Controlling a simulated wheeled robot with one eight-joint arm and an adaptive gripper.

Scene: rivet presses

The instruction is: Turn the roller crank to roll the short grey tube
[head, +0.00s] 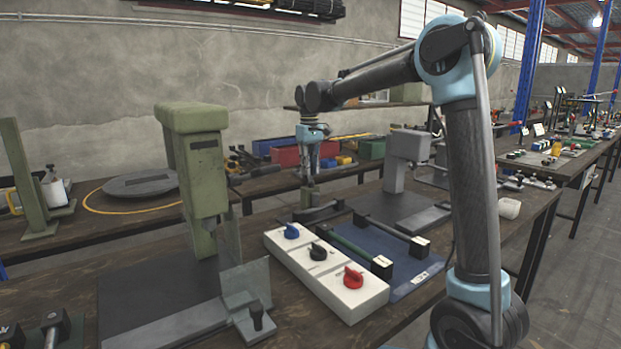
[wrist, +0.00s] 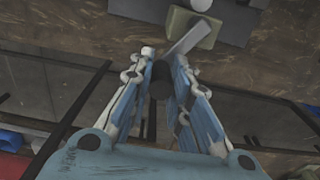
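My gripper (head: 311,176) points down at the back of the bench, just above a slim greenish post (head: 309,198). In the wrist view its two fingers (wrist: 164,56) stand a short way apart, with a dark round handle (wrist: 160,84) between them. I cannot tell whether both fingers press on it. A grey crank arm (wrist: 187,40) slants from near the fingers up to a green block (wrist: 193,27). This looks like the roller crank. I cannot make out the short grey tube for certain; a dark bar (head: 320,212) lies low near the post.
A white box with blue, black and red knobs (head: 353,277) stands in front. A blue mat (head: 393,255) carries a green tube (head: 349,245) and a dark tube (head: 384,226) with black end blocks. A green press (head: 199,150) is left, a grey press (head: 408,145) right.

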